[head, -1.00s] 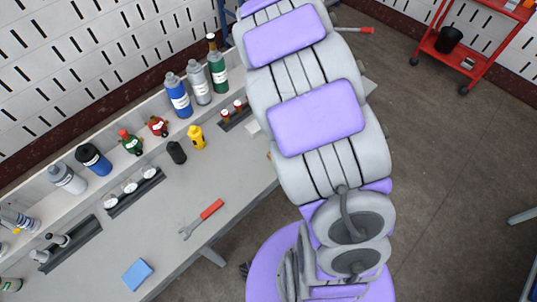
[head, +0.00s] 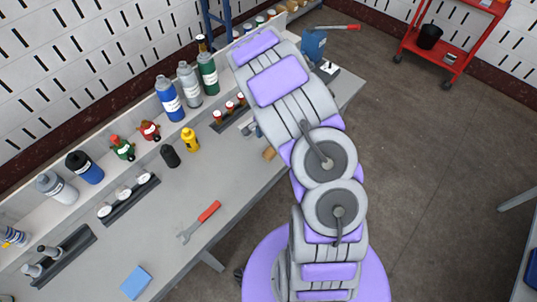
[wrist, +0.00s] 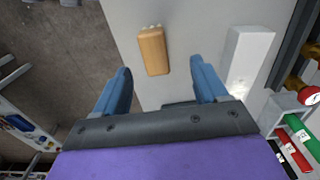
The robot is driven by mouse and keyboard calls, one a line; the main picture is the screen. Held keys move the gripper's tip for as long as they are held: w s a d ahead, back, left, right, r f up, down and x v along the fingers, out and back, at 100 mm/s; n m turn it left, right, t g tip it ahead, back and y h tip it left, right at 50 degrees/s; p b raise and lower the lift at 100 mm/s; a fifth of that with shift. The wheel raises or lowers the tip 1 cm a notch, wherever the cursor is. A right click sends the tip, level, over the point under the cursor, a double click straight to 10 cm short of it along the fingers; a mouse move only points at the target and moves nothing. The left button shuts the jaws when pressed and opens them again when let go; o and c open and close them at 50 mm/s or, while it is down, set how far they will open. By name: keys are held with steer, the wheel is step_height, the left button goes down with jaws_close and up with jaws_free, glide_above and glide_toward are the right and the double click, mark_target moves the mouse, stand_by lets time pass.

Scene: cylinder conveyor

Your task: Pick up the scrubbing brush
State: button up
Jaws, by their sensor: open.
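The scrubbing brush (wrist: 153,52) is a wooden block with pale bristle tufts at its far end. It lies on the grey bench, seen ahead of my gripper in the wrist view. In the head view the brush (head: 269,153) shows near the bench's front edge, just left of my arm. My gripper (wrist: 160,66) is open, with its two blue fingers spread apart. The brush appears between and just beyond the fingertips, with nothing held. My arm hides most of the gripper in the head view.
A pale block (wrist: 248,55) lies right of the brush. A red-handled wrench (head: 199,222) and blue cloth (head: 136,283) lie on the bench. A blue vise (head: 314,45) is at the far end.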

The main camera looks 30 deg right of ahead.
mark_target(270, 150)
steer(key=d+f, duration=0.2)
steer(key=f, duration=0.1)
steer(key=shift+f, duration=0.25)
steer(key=shift+s+f+b, duration=0.1)
steer(key=shift+f+b, duration=0.1)
steer(key=shift+b, duration=0.1)
steer(key=f, duration=0.1)
steer(key=a+f+b, duration=0.1)
steer(key=f, duration=0.2)
steer(key=shift+s+a+f, duration=0.2)
steer(key=shift+a+f, duration=0.1)
steer(key=shift+d, duration=0.65)
steer(key=shift+c, duration=1.4)
steer(key=shift+a+r, duration=0.1)
steer(key=shift+a, duration=0.4)
steer(key=c, duration=0.6)
steer(key=shift+c, duration=1.4)
steer(key=shift+d, duration=0.3)
steer(key=shift+d+r, duration=0.1)
steer(key=shift+r, duration=0.25)
steer(key=r, duration=0.2)
steer(key=r+p, duration=0.1)
steer(key=shift+s+a+r, duration=0.1)
steer(key=shift+s+a, duration=0.05)
steer(key=shift+a, duration=0.15)
steer(key=s+a+r+p, duration=0.1)
steer(key=s+a, duration=0.1)
steer(key=s, duration=1.3)
steer(key=shift+s+a, duration=0.25)
steer(key=shift+a, duration=0.05)
